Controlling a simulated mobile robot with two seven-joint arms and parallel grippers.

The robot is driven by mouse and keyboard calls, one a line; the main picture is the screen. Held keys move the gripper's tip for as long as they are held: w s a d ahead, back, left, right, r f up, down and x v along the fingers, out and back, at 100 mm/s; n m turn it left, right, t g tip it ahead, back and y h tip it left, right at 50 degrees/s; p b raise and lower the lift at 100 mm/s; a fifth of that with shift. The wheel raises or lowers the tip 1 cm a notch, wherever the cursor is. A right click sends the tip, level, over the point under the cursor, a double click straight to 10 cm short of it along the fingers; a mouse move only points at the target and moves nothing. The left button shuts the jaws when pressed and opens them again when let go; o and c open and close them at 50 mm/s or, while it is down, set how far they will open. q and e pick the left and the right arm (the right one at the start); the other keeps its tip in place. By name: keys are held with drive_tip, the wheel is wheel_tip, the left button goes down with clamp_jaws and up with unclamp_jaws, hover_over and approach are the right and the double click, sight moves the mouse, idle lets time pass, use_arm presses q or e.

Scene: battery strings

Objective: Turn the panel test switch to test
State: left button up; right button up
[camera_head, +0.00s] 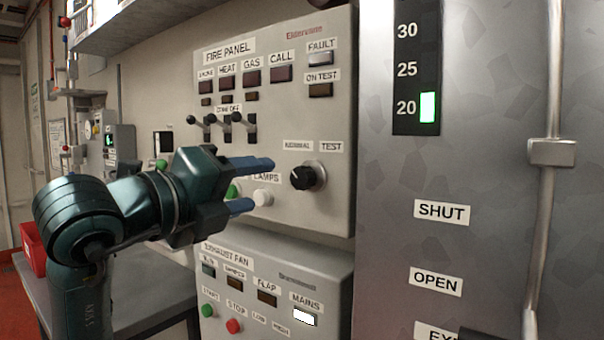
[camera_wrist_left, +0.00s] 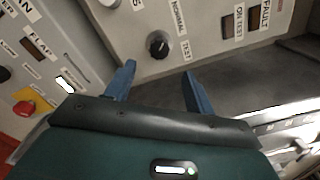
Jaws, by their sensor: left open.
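The fire panel (camera_head: 230,55) is a pale box on the wall with labelled lamps and several toggle levers. Its test switch is a round black knob (camera_head: 307,176) on a grey collar below the NORMAL and TEST labels. The knob's white mark points to the upper left, toward NORMAL. My left gripper (camera_head: 262,184) is open and empty in front of the panel, to the left of the knob. In the left wrist view the knob (camera_wrist_left: 157,44) shows beyond the blue fingers (camera_wrist_left: 158,80), apart from them. My right gripper is not in view.
The exhaust fan panel (camera_head: 330,268) with buttons and lamps is below the fire panel. A grey metal cabinet (camera_head: 490,100) with a vertical rod (camera_head: 546,220) stands close on the right. A red bin (camera_head: 32,248) is at the far left.

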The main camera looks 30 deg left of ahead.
sight(297, 178)
use_arm(q)
drive_tip(key=w+p, duration=0.1)
drive_tip(key=w, duration=0.3)
drive_tip(key=w+p, duration=0.1)
drive_tip(key=w, duration=0.2)
drive_tip(key=w+d+p, duration=0.1)
drive_tip(key=w, duration=0.3)
drive_tip(key=shift+w, duration=0.3)
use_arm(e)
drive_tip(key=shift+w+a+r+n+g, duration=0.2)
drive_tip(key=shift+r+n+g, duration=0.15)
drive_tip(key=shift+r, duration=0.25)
use_arm(q)
drive_tip(key=c, duration=1)
drive_tip(key=shift+o, duration=0.2)
